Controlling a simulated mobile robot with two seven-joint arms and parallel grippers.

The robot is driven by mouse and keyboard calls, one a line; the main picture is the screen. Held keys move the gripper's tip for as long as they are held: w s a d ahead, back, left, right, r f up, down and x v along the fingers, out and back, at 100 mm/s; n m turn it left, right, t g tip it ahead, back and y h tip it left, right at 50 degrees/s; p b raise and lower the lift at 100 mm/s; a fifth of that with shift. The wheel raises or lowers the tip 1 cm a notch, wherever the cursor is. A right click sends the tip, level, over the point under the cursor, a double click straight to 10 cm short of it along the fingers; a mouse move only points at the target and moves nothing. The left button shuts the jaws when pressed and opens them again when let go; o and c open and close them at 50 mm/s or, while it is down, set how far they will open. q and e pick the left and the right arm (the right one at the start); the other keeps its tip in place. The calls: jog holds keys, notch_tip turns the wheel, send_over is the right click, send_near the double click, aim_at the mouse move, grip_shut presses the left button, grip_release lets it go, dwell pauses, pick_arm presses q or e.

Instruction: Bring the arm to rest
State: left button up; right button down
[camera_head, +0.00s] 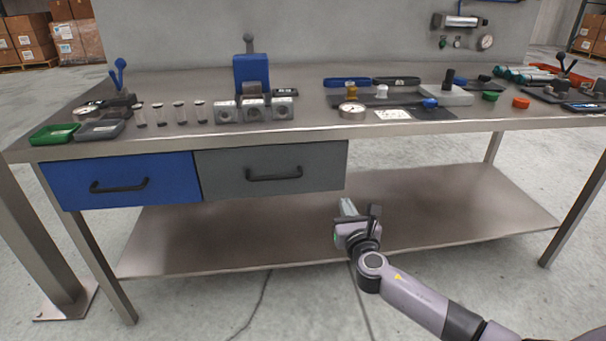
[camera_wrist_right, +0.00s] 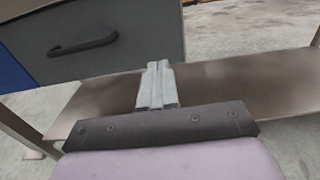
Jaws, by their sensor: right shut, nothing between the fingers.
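My right gripper (camera_head: 348,208) is in front of the workbench, below the tabletop and to the right of the grey drawer. Its fingers are shut with nothing between them; they also show in the right wrist view (camera_wrist_right: 157,86), pointing toward the lower shelf. My right arm comes in from the lower right and is bent at the wrist. The left gripper is not in view.
The lower shelf (camera_head: 450,215) is bare. The floor in front is clear.

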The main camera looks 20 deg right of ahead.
jog(key=s+a+f+m+g+y, duration=0.3)
jog(key=s+a+f+m, duration=0.35)
jog(key=s+m, duration=0.35)
jog(key=s+a+f+m+g+y, duration=0.3)
jog(key=s+a+f+m, duration=0.4)
jog(key=s+m, duration=0.4)
jog(key=s+a+m+g+y, duration=0.1)
jog(key=s+a+m+y, duration=0.15)
jog(key=s+m, duration=0.65)
notch_tip(320, 180, up, 12)
jog(key=d+h+p, duration=0.1)
jog(key=p, duration=1.5)
jog(key=shift+w+d+r, duration=0.15)
jog(key=shift+w+r, duration=0.05)
jog(key=shift+w, duration=0.05)
